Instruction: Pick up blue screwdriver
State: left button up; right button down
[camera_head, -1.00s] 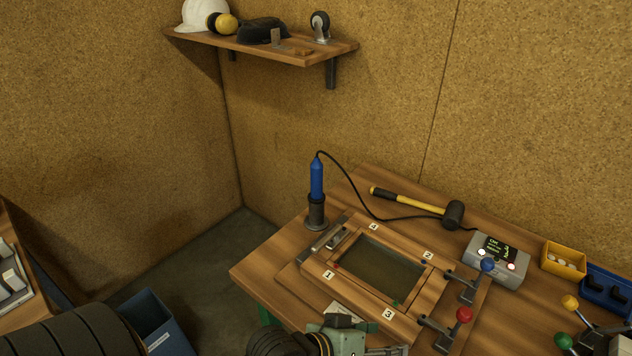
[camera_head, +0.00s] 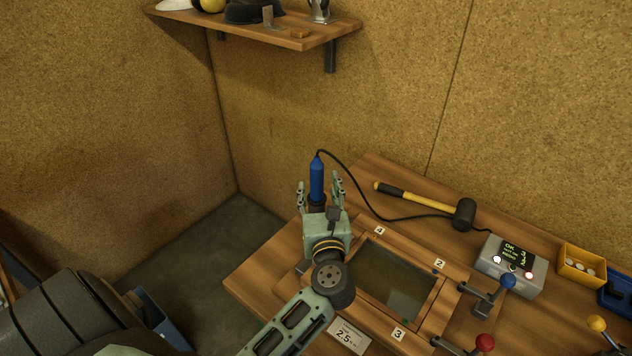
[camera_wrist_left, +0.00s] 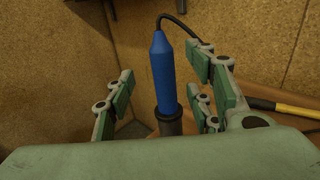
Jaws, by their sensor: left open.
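The blue screwdriver (camera_head: 317,180) stands upright in a dark holder at the table's back left corner, with a black cable from its top. It also shows in the left wrist view (camera_wrist_left: 163,75), its lower end in the dark holder (camera_wrist_left: 168,121). In the left wrist view the gripper (camera_wrist_left: 165,88) shows a gap on both sides of the blue body. My left gripper hides most of the holder in the head view. My right gripper is not in view.
A wooden frame with glass (camera_head: 393,280) lies right of my left arm, with blue-knobbed (camera_head: 507,281) and red-knobbed (camera_head: 485,342) clamps beside it. A hammer (camera_head: 430,203) lies behind it. A grey control box (camera_head: 510,262) and yellow bin (camera_head: 582,266) stand right. A shelf (camera_head: 270,28) hangs above.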

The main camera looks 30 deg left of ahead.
aim_at(318, 174)
pick_arm(q)
jog(key=shift+w+a, duration=0.35)
jog(key=shift+a, duration=0.05)
jog(key=p+x, duration=0.3)
jog(key=x, duration=0.3)
jog(key=shift+w+d+r, duration=0.15)
jog(key=shift+d, duration=0.1)
jog(key=shift+w+a+f, duration=0.2)
jog(key=shift+w+a, duration=0.05)
jog(key=c, duration=0.8)
grip_shut()
jog(key=shift+r, duration=0.15)
